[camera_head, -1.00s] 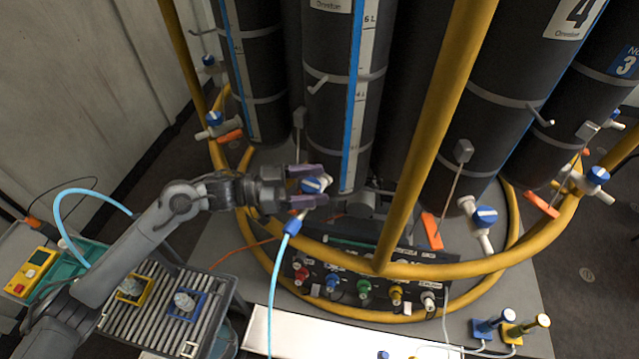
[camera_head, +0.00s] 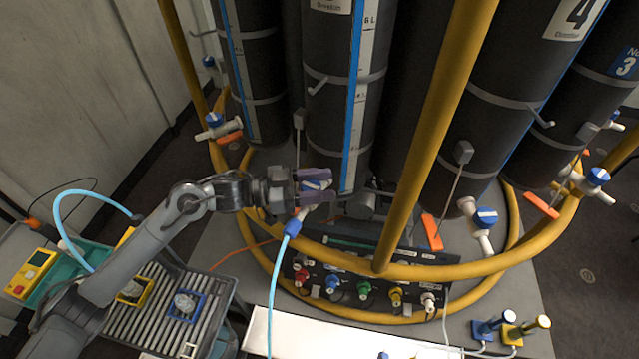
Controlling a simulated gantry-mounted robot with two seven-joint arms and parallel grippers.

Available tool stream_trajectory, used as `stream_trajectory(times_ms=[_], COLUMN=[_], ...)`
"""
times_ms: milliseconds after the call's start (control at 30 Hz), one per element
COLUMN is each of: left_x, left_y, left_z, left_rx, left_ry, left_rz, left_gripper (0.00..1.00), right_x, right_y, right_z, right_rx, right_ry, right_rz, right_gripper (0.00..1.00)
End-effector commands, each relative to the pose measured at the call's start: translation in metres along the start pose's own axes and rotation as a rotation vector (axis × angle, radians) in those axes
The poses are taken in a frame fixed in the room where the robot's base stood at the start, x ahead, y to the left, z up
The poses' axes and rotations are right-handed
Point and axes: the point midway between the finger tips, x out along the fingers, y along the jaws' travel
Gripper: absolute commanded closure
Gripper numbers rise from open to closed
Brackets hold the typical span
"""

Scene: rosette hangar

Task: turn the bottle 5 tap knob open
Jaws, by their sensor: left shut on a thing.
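The dark bottle (camera_head: 324,120) in the middle has a blue-marked scale strip; its number label is cut off at the top edge, so I cannot read it as 5. The blue tap knob (camera_head: 313,184) at its foot is largely covered by my fingers. My left gripper (camera_head: 314,187) reaches in from the left and is shut on this knob, one purple finger above it and one below. A light blue hose (camera_head: 274,285) with a blue connector (camera_head: 292,227) hangs just below the tap. My right gripper is not in view.
A yellow ring rail (camera_head: 470,270) and yellow post (camera_head: 437,130) stand close on the right. Below is a black panel with coloured fittings (camera_head: 363,288). Bottle 4 (camera_head: 490,120) has its own blue knob (camera_head: 486,217). A slatted tray (camera_head: 160,315) stands at lower left.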

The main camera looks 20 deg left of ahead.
Motion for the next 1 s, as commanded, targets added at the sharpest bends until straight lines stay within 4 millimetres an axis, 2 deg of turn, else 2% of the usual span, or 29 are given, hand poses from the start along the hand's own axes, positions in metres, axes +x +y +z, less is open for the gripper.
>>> stream_trajectory(times_ms=[267,700,1000], left_x=[0.0,-0.001,-0.003], left_y=[0.0,-0.005,-0.009], left_z=[-0.004,-0.005,-0.002], left_rx=[-0.005,-0.007,-0.005], left_ry=[0.0,0.0,0.001], left_rz=[-0.083,-0.411,-0.593], left_gripper=[0.8,0.8,0.8], right_x=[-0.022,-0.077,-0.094], right_y=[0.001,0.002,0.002], right_z=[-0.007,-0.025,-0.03], right_rx=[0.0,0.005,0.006], right_ry=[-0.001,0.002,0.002], right_rz=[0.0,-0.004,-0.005], right_gripper=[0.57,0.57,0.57])
